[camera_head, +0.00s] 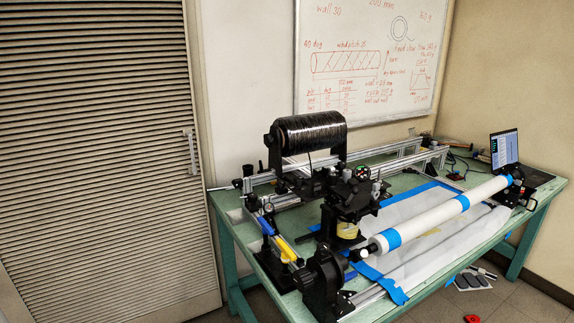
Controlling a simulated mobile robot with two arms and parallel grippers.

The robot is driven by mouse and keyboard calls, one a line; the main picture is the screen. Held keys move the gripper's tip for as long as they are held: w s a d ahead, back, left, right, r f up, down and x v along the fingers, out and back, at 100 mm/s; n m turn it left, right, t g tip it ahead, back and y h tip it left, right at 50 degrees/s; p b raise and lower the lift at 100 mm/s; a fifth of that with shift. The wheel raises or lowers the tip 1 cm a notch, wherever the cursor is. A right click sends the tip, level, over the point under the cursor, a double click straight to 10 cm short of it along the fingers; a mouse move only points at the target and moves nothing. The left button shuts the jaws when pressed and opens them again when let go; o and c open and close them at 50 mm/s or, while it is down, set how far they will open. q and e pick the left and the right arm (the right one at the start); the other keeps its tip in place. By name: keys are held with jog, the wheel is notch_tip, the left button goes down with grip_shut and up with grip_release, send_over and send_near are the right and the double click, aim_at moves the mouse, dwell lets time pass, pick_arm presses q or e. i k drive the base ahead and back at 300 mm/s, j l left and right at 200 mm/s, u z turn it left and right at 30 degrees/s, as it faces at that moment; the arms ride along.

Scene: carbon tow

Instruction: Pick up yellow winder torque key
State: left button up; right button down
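A yellow tool that looks like the winder torque key (284,248) lies at the near left end of the winder, tilted along it. Its far end is close to a blue and silver part (266,227), and its near end is close to the black end housing (322,283). I cannot tell whether it rests on the table or on the machine. Neither of my grippers shows in the head view.
The winder carries a black tow spool (309,132) and a long white tube (440,220) with blue bands. It stands on a green table (233,217). A laptop (505,150) is at the far right. A slatted shutter (100,150) stands left of the table.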

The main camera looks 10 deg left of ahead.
aim_at(287, 255)
jog(key=i+l+u, duration=0.1)
jog(key=u, duration=0.3)
jog(key=i+l+u, duration=0.1)
jog(key=u, duration=0.25)
jog(key=i+l+u, duration=0.15)
jog(key=l, duration=0.4)
jog(key=i+l+u, duration=0.1)
jog(key=l, duration=0.5)
jog(key=i+l+u, duration=0.15)
jog(key=l, duration=0.4)
jog(key=l+u, duration=0.1)
jog(key=l, duration=0.5)
jog(key=j+z, duration=0.3)
jog(key=j, duration=0.3)
jog(key=k+j+z, duration=0.1)
jog(key=j+z, duration=0.2)
jog(key=j, duration=0.25)
